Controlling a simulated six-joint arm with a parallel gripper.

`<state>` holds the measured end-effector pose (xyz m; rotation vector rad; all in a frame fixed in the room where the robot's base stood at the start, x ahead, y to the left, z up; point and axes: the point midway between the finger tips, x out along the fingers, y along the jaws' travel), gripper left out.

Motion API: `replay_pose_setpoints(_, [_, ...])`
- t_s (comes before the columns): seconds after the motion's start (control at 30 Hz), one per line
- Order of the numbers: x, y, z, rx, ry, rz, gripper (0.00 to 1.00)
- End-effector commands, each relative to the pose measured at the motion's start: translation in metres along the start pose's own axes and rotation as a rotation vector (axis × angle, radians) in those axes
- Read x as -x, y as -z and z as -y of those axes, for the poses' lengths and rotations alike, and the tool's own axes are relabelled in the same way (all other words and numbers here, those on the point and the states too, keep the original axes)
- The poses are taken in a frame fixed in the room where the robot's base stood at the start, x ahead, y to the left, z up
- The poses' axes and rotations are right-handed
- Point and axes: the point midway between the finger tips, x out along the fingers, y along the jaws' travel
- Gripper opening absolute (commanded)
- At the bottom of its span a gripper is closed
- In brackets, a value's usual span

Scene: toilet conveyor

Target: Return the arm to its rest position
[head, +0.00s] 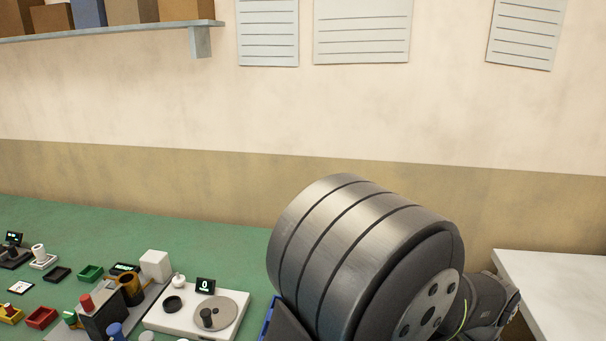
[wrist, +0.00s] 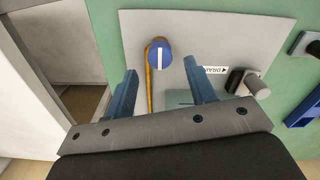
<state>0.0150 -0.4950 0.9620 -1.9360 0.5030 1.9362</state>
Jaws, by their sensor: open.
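My gripper (wrist: 161,68) shows in the wrist view with its two blue-grey fingers spread apart and nothing held between them. A blue knob with a white line (wrist: 160,60) lies beyond the fingertips, and a gap shows on either side of it. An orange strip (wrist: 150,85) runs down from the knob. Both are on a grey panel (wrist: 230,35) with a label reading DRAIN. In the head view a large grey link of my arm fills the lower middle and right; the gripper itself is hidden or outside that view.
A black block with a grey cylinder (wrist: 257,88) stands right of the fingers. The green bench (head: 210,225) carries a white device with a round plate (head: 228,312), a red tray (head: 41,318) and a green tray (head: 90,272). A white surface (head: 560,285) is at right.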

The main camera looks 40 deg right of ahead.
Motion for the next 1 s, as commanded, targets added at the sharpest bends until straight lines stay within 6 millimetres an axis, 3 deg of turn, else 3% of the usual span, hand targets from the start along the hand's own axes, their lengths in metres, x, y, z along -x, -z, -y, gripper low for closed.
replay_pose_setpoints(0.17, [-0.038,0.0,0.001,0.0,0.004,0.002,0.51])
replay_pose_setpoints(1.0, [-0.035,0.0,-0.001,-0.691,-0.001,-0.001,0.51])
